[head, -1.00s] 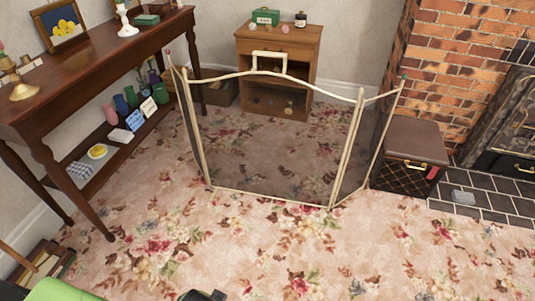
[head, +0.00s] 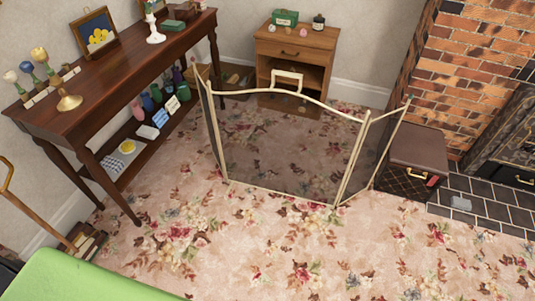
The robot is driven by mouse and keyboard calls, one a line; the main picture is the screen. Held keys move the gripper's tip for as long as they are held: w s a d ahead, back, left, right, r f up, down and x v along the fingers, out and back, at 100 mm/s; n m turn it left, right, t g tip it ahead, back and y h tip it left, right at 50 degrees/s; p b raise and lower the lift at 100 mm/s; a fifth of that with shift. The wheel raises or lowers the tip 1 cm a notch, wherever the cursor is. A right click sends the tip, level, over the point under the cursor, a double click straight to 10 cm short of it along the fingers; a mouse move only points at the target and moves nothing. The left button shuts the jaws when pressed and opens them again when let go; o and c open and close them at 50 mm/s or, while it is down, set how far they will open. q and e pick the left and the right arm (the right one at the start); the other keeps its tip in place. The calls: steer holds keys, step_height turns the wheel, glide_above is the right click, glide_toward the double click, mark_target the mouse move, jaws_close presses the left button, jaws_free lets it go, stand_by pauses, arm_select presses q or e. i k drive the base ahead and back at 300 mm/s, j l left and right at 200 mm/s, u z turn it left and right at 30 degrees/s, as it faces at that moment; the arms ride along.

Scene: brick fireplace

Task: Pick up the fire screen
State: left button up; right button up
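The fire screen (head: 280,143) stands upright on the floral carpet in the middle of the head view. It has a cream metal frame, dark see-through mesh, a wide middle panel and two angled side panels. A cream loop handle (head: 287,76) rises from the middle of its top bar. Neither of my grippers is in view, and nothing is seen touching the screen.
A long dark wooden side table (head: 130,70) with ornaments stands at the left. A small wooden cabinet (head: 297,50) is behind the screen. A brown box (head: 416,160) sits at the right beside the tiled hearth (head: 500,200) and brick fireplace (head: 450,70). A green surface (head: 85,278) fills the lower left. The carpet (head: 290,245) in front is clear.

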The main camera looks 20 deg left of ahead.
mark_target(280, 142)
steer(key=i+l+u, duration=0.15)
steer(key=u, duration=0.25)
steer(key=i+l+u, duration=0.1)
steer(key=l+u, duration=0.35)
steer(key=i+l+u, duration=0.1)
steer(key=l+u, duration=0.3)
steer(key=j, duration=0.1)
